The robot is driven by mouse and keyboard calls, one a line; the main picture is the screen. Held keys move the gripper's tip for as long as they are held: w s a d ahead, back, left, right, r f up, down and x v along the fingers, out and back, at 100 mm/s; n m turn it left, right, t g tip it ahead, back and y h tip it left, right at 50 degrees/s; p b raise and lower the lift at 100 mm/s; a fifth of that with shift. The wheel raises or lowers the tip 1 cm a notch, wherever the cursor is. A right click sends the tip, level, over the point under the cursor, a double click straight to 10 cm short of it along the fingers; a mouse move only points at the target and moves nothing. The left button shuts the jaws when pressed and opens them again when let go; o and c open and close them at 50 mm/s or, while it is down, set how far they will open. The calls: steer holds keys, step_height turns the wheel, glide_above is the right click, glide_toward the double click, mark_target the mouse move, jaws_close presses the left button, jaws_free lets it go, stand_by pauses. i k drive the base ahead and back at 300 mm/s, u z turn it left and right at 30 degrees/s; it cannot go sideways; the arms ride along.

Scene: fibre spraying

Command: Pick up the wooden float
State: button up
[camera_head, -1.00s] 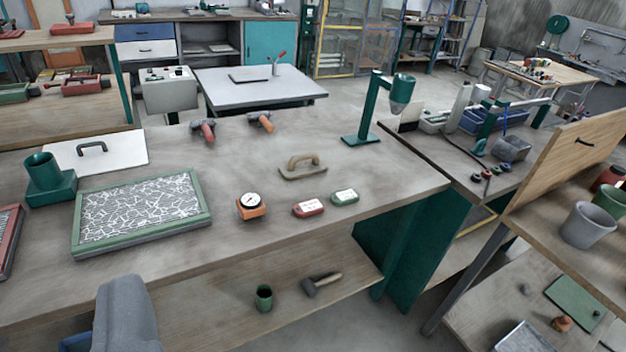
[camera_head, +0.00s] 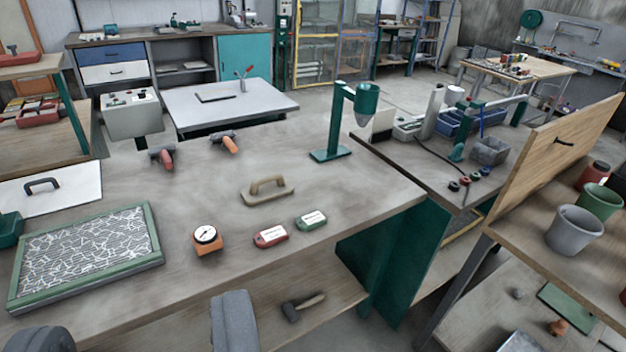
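The wooden float (camera_head: 267,192) is a flat tan board with an arched handle on top. It lies flat on the grey-brown workbench (camera_head: 330,215), handle up, near the middle of the view. Two grey parts of mine show at the bottom edge, one at the lower left and one at lower centre. They are cut off by the frame, and no fingertips can be made out. Both are well in front of the float and apart from it. Nothing covers the float.
A green dispenser stand (camera_head: 332,154) rises behind the float to the right. A green-framed screen (camera_head: 88,252) lies left.

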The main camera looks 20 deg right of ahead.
mark_target(267, 188)
steer(key=z, duration=0.45)
steer(key=i, duration=2.05)
steer(key=u, duration=0.8)
steer(key=k, duration=0.75)
steer(key=u, duration=0.15)
steer(key=i, duration=0.75)
steer(key=z, duration=0.1)
